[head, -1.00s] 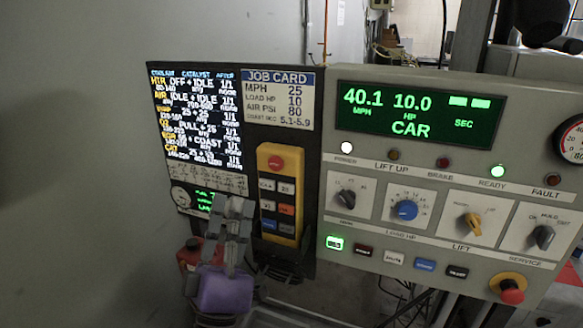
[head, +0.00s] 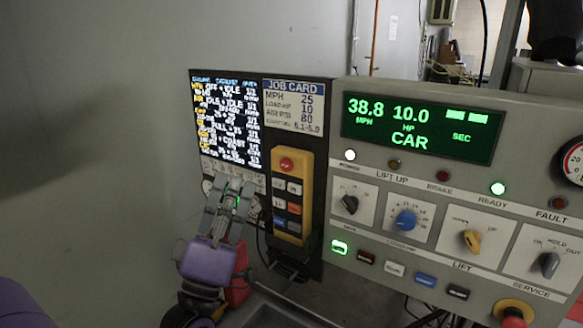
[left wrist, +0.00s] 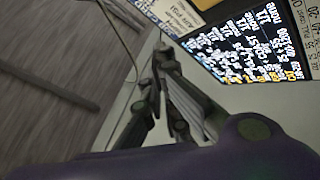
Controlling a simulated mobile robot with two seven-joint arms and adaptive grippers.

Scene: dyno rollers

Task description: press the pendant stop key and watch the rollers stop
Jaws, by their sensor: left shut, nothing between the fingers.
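The yellow pendant (head: 293,198) hangs upright in its holder on the dark board, left of the console. It has a red round button at its top and several small keys below, one of them orange-red; their labels are too small to read surely. My left gripper (head: 236,188) is shut and empty, pointing up, left of the pendant and apart from it. In the left wrist view my gripper's fingers (left wrist: 160,60) point toward the board. The console display (head: 418,130) reads 38.8 MPH, 10.0 HP and CAR. The rollers and my right gripper are not in view.
The console (head: 350,225) carries knobs, lamps, small keys and a red stop button (head: 513,316). A red object (head: 238,290) is behind my left gripper. A bare wall is at left.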

